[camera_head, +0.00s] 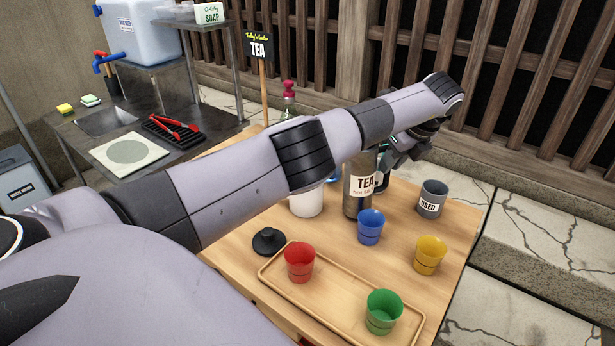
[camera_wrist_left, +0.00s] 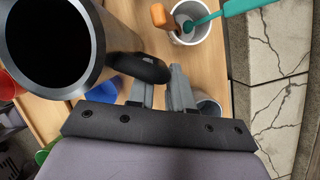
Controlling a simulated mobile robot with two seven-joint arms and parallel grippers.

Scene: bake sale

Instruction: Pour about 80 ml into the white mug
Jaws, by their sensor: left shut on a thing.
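A steel pot labelled TEA (camera_head: 358,201) is upright on or just above the wooden table, left of my left gripper (camera_head: 402,150). The left wrist view shows its open rim (camera_wrist_left: 98,40) and dark inside; I cannot see a liquid level. My left gripper (camera_wrist_left: 160,92) is shut on its dark handle (camera_wrist_left: 140,67). A white, mug-like vessel (camera_head: 306,202) stands left of the pot, its top hidden by my arm; I cannot tell whether it is the white mug. A black lid (camera_head: 268,241) lies on the table. My right gripper is not in view.
A wooden tray (camera_head: 322,311) holds red (camera_head: 299,263) and green (camera_head: 384,312) cups. Blue (camera_head: 370,227) and yellow (camera_head: 430,255) cups and a grey USED cup (camera_head: 432,199) stand nearby. A pale utensil holder (camera_wrist_left: 197,50) is behind the pot. My arm hides the table's back.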

